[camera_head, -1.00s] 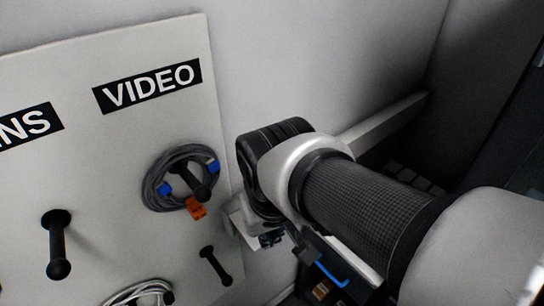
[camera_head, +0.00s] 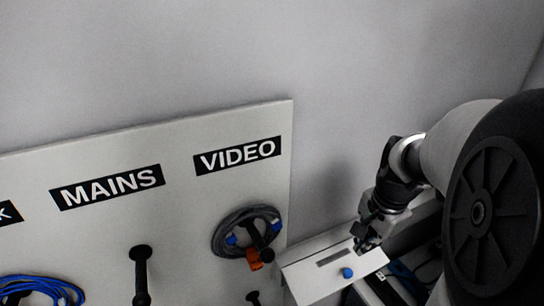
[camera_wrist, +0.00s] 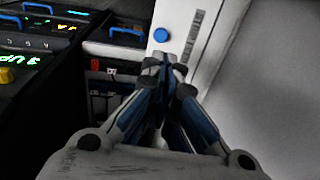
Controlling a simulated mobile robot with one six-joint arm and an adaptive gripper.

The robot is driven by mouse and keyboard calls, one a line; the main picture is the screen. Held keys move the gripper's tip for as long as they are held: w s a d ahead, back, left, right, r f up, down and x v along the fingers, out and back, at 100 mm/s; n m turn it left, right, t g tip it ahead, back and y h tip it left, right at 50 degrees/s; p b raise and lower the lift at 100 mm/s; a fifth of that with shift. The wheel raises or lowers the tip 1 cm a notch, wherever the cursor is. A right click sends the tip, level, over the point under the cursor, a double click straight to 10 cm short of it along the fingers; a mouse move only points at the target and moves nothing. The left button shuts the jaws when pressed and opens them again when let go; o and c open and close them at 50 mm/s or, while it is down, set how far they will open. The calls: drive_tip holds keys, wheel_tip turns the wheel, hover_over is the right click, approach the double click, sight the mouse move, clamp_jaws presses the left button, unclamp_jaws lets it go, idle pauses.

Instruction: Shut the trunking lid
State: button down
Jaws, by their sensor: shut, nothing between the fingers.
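The trunking lid (camera_head: 318,276) is a white panel with a blue knob (camera_head: 347,272) and a grey strip, at the lower right of the board in the head view. In the wrist view the lid (camera_wrist: 180,14) rises beyond my fingers, with its blue knob (camera_wrist: 160,35) facing me. A dark space with cables shows beside it, so the lid looks open. My gripper (camera_head: 366,246) is at the lid's right end in the head view. In the wrist view my gripper (camera_wrist: 165,68) is shut and empty, just below the knob; I cannot tell if it touches the lid.
A white board with MAINS and VIDEO labels (camera_head: 237,156) fills the left, with pegs (camera_head: 140,270) sticking out. A grey cable coil (camera_head: 232,233) with an orange tag hangs under VIDEO. Dark equipment with lit displays (camera_wrist: 40,35) stands at the left in the wrist view.

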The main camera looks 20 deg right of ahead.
drive_tip(key=b, duration=0.2)
hover_over(355, 264)
drive_tip(key=s+a, duration=0.3)
wheel_tip(355, 264, down, 10)
drive_tip(key=shift+w+f, duration=0.1)
drive_tip(key=shift+w, duration=0.05)
drive_tip(key=shift+a, duration=0.1)
